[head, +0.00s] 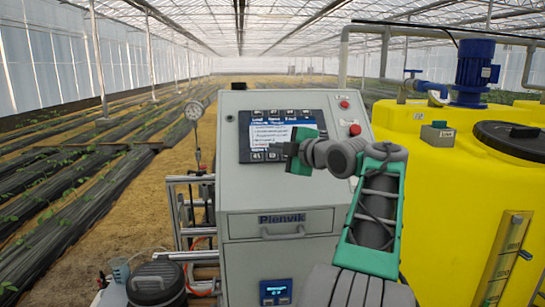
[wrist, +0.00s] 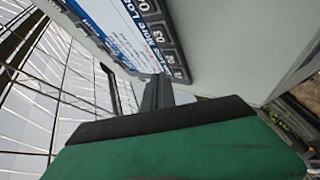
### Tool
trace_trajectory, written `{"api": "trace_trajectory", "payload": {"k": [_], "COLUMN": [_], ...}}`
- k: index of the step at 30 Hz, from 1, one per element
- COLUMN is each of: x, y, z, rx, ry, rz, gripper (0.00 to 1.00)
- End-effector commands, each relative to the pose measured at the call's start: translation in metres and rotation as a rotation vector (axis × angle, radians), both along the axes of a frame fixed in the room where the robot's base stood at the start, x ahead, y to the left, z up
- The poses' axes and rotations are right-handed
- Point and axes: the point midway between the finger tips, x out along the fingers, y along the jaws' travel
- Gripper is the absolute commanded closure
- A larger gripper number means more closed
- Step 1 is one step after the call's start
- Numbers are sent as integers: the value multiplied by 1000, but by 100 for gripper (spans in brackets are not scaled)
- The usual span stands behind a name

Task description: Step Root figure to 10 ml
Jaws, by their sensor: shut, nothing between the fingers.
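The control cabinet (head: 277,190) has a dark-framed display (head: 247,128) on its sloping front. The display has a pale list on a blue screen, with keys along its top and bottom edges. I cannot read a Root figure in it. My gripper (head: 284,149) is shut and empty at the right part of the display, and hides part of its lower right. In the wrist view the shut fingers (wrist: 157,93) point at the display (wrist: 115,25), close to its key edge. I cannot tell whether the fingertips touch it.
A red button (head: 354,130) and a smaller red one (head: 344,104) sit right of the display. A yellow tank (head: 450,200) with a blue motor (head: 474,70) stands at the right. Pipework and a gauge (head: 194,110) stand at the left. A small blue-lit unit (head: 275,292) sits low on the cabinet.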

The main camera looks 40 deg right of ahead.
Motion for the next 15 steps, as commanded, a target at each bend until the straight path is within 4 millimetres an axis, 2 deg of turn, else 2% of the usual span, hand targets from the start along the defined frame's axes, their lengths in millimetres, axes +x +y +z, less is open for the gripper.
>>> {"api": "trace_trajectory", "payload": {"k": [9,15], "x": [-18,-23], "y": [12,15], "z": [25,30], "rx": [-1,0], "ry": [0,0], "rz": [-2,-1], "gripper": [100,100]}}
